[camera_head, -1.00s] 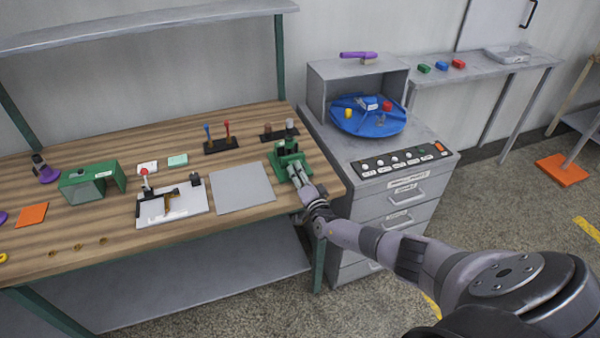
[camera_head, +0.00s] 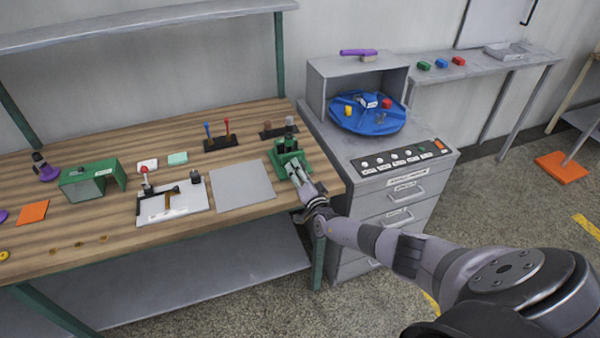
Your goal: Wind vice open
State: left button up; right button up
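The green vice (camera_head: 289,157) stands at the right end of the wooden workbench (camera_head: 120,245). My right gripper (camera_head: 299,180) is at the front of the vice, on the side towards me, where the vice's handle would be. The gripper covers that part, so the handle and the gap between the jaws cannot be made out. The fingers are too small and hidden to tell whether they are open or closed on anything. My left gripper is not in view.
A grey plate (camera_head: 243,187) and a white board with a clamp (camera_head: 172,204) lie left of the vice. A grey drawer cabinet (camera_head: 375,225) with a blue turntable (camera_head: 367,117) stands close to the right. A shelf (camera_head: 140,28) hangs over the bench's back.

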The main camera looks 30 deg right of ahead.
jog(key=shift+o, duration=0.2)
jog(key=shift+r, duration=0.1)
jog(key=v, duration=1.2)
dwell(0.3)
jog(key=s+f+m+g, duration=0.5)
jog(key=s+f+m, duration=0.5)
jog(key=f+m, duration=0.45)
jog(key=s+f+m+g, duration=0.6)
jog(key=s+f+m, duration=0.4)
jog(key=f+m, duration=0.4)
jog(key=s+a+f+m+g+y, duration=0.1)
jog(key=s+a+f+m, duration=0.3)
jog(key=s+m, duration=0.5)
jog(key=s+a+f+m+g+y, duration=0.2)
jog(key=s+a+f+m, duration=0.3)
jog(key=s+m, duration=0.4)
jog(key=s+a+f+m+g+y+b, duration=0.1)
jog(key=s+a+f+m+g, duration=0.1)
jog(key=s+a+f+m, duration=0.2)
jog(key=s+a+m, duration=0.3)
jog(key=s+m, duration=0.3)
jog(key=shift+f, duration=0.2)
